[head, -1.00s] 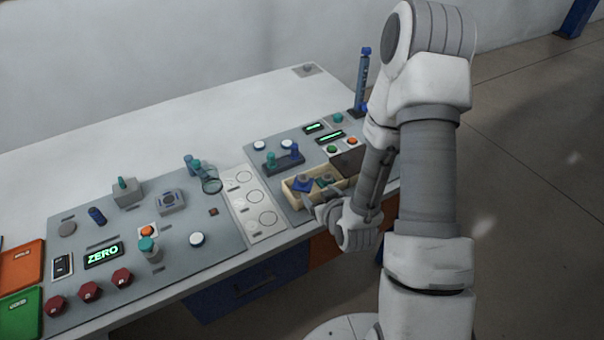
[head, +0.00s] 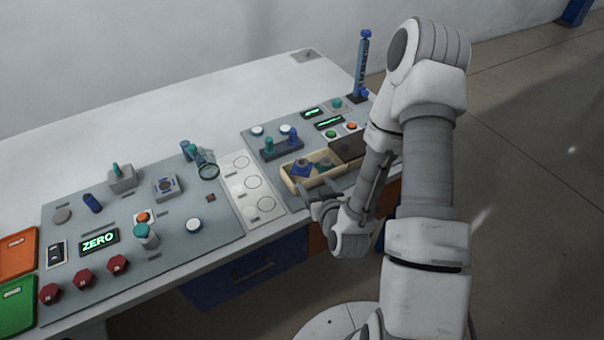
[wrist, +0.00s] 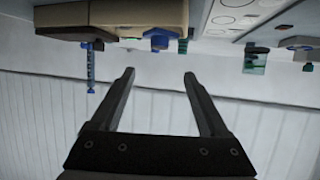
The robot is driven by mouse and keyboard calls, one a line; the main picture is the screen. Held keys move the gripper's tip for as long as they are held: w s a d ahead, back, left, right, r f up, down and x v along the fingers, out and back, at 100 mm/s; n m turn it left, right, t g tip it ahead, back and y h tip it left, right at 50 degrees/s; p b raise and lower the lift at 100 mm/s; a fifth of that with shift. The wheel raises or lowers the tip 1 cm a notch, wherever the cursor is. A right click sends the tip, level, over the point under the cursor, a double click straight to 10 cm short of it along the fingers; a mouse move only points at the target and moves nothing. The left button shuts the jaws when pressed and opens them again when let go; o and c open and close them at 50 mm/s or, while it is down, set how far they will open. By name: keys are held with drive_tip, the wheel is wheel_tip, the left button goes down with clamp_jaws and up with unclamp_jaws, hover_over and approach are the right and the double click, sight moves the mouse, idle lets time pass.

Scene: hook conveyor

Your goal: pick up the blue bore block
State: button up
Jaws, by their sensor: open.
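The blue bore block (head: 302,169) lies in a cream tray (head: 291,182) on the right-hand grey panel in the head view. It looks like a blue diamond-shaped piece with a grey round part on top. A greenish piece (head: 325,165) sits beside it in the tray. My gripper (head: 318,200) is at the tray's front edge, apart from the block. In the wrist view my gripper (wrist: 159,72) is open with nothing between its fingers.
A dark brown flat piece (head: 348,147) adjoins the tray's right end. A rack (head: 282,148) with teal and blue pegs stands behind the tray. A tall blue post (head: 362,65) rises at the back right. A white plate with circles (head: 238,188) lies left of the tray.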

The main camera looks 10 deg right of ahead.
drive_tip(key=b+x, duration=0.2)
drive_tip(key=b, duration=0.5)
approach(301, 160)
drive_tip(key=x, duration=0.6)
drive_tip(key=shift+w+f, duration=0.2)
drive_tip(key=shift+w, duration=0.1)
clamp_jaws()
idle(0.3)
